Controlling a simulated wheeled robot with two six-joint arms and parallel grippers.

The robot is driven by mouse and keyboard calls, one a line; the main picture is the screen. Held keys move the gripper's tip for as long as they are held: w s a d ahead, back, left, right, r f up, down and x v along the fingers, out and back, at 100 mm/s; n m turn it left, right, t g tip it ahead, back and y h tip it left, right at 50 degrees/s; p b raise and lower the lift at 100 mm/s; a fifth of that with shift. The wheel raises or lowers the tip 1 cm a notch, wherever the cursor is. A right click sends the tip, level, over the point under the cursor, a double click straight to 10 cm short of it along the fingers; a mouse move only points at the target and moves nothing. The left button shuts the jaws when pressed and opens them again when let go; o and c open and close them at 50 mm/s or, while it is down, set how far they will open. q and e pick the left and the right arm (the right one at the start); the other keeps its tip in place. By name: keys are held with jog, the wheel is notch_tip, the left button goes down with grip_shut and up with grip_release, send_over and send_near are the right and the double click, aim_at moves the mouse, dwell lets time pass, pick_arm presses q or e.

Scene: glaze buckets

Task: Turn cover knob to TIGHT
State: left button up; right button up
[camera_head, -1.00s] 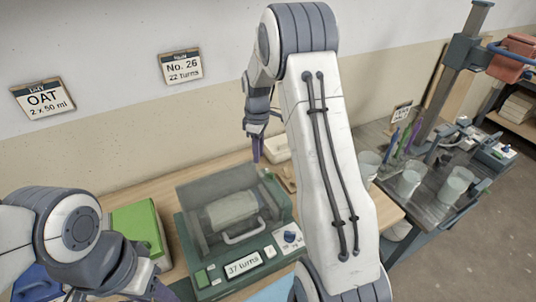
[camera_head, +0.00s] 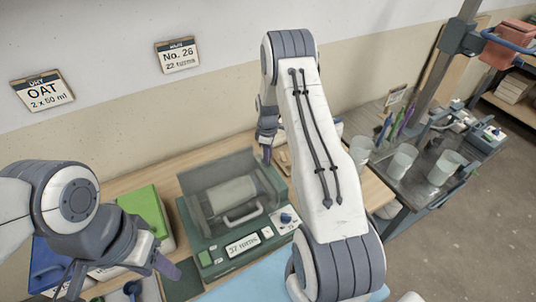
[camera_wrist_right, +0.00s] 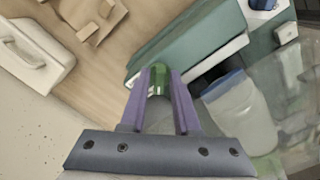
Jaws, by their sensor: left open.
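A green machine (camera_head: 207,269) stands on the wooden table with a clear cover (camera_head: 205,172) over a pale jar (camera_head: 231,194). A blue knob (camera_head: 287,218) sits on a white panel at its front right; its pointer setting is too small to read. My right gripper (camera_head: 266,154) points down behind the machine's back right corner, apart from the knob. In the right wrist view its purple fingers (camera_wrist_right: 161,78) have a gap, with a green rounded thing (camera_wrist_right: 160,74) between the tips; whether they grip it is unclear. My left gripper (camera_head: 166,268) is open at the machine's front left.
A green box (camera_head: 143,208) stands left of the machine. Its display (camera_head: 242,245) reads 37 turns. A metal side table (camera_head: 420,190) with several clear containers stands at right. Wall signs (camera_head: 177,56) hang behind. A blue mat (camera_head: 245,288) lies in front.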

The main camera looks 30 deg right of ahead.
grip_shut()
jog(key=m+b, duration=0.2)
jog(key=m, duration=0.1)
jog(key=shift+a+f, duration=0.1)
jog(key=shift+f, duration=0.05)
jog(key=m+b, duration=0.2)
jog(key=m, duration=0.1)
jog(key=shift+a+m, duration=0.1)
jog(key=shift+m, duration=0.2)
jog(key=shift+s+a+m+b, duration=0.1)
jog(key=shift+m+b, duration=0.3)
jog(key=shift+m, duration=0.7)
jog(key=shift+r, duration=0.2)
